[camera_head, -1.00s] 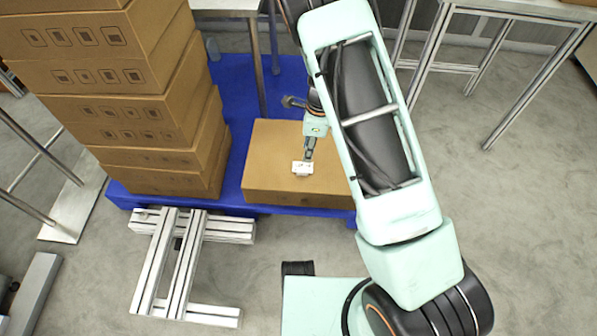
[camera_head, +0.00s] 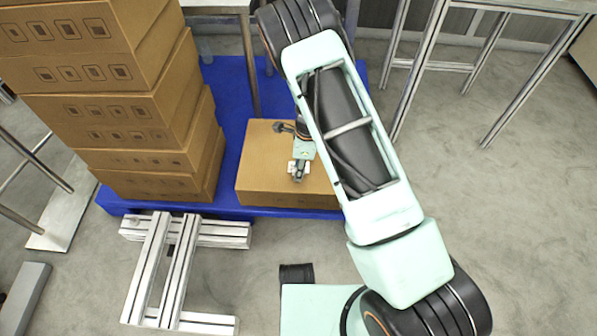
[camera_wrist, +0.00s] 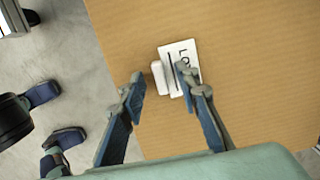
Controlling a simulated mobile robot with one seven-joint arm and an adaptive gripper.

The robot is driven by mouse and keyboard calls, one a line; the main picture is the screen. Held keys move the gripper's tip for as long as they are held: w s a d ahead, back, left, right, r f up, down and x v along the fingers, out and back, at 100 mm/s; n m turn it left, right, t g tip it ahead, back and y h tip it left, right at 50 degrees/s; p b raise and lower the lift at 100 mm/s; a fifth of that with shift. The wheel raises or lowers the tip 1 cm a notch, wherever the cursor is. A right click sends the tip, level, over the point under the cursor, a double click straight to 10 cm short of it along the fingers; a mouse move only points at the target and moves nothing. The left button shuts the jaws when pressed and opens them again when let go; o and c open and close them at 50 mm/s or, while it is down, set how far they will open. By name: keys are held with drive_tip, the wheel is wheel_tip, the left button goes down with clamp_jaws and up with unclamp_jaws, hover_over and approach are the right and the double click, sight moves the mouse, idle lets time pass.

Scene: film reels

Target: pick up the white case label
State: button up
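The white case label (camera_wrist: 178,54) shows in the wrist view as a small white card with dark lettering and a raised white block (camera_wrist: 158,77) on its near left side. It is on top of a single brown cardboard box (camera_head: 262,160). My gripper (camera_wrist: 163,88) is open, its two blue-grey fingers either side of the white block, the right fingertip covering part of the card. I cannot tell whether the fingers touch it. In the head view my gripper (camera_head: 298,176) is over the label (camera_head: 307,166) and hides most of it.
The box sits on a blue pallet (camera_head: 235,85). A tall stack of brown boxes (camera_head: 150,110) stands to its left. A white metal frame (camera_head: 180,262) lies in front. Metal-legged tables (camera_head: 430,80) stand behind and right. Grey floor is open at right.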

drive_tip(key=shift+r, duration=0.1)
drive_tip(key=shift+c, duration=0.5)
clamp_jaws()
drive_tip(key=shift+r, duration=0.1)
